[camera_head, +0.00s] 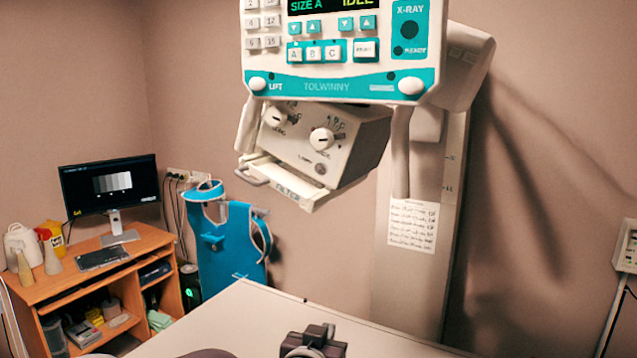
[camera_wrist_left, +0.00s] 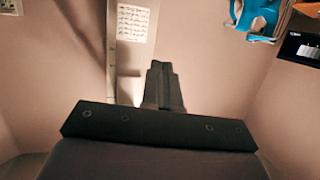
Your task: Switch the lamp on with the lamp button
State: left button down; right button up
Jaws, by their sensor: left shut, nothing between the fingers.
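The collimator box (camera_head: 325,145) hangs under the X-ray console in the head view, with two white knobs on its sloping front. A small round grey button (camera_head: 320,168) sits below the right knob, beside a small label that may read "lamp". Whether the lamp is lit I cannot tell. My left gripper (camera_head: 318,332) is at the bottom of the head view, over the white table and well below the box, apart from it. Its dark fingers (camera_wrist_left: 164,75) are shut and empty in the left wrist view. The button is not visible there. My right gripper is not in view.
The teal and white console (camera_head: 337,85) is above the box, with a filter tray (camera_head: 285,190) jutting below. The column (camera_head: 420,280) with a paper note (camera_head: 413,226) stands behind. The white table (camera_head: 240,318) lies below. A desk with monitor (camera_head: 110,187) and blue apron (camera_head: 230,250) are left.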

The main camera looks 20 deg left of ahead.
pick_arm(q)
notch_tip(320, 180, up, 13)
jog(key=a+n+t+y+p, duration=0.1)
jog(key=a+t+y+p, duration=0.2)
jog(key=t, duration=0.1)
jog(key=n+t+y+p, duration=0.3)
jog(key=t+y, duration=0.1)
jog(key=y, duration=0.2)
send_near(321, 170)
jog(key=s+a+r, duration=0.4)
jog(key=s+r, duration=0.1)
jog(key=s, duration=0.1)
jog(key=shift+s+a+r+b, duration=0.15)
jog(key=shift+b, duration=0.15)
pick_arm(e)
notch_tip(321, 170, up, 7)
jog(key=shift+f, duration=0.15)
pick_arm(q)
jog(key=w+p, duration=0.1)
jog(key=w, duration=0.8)
jog(key=shift+d+p, duration=0.35)
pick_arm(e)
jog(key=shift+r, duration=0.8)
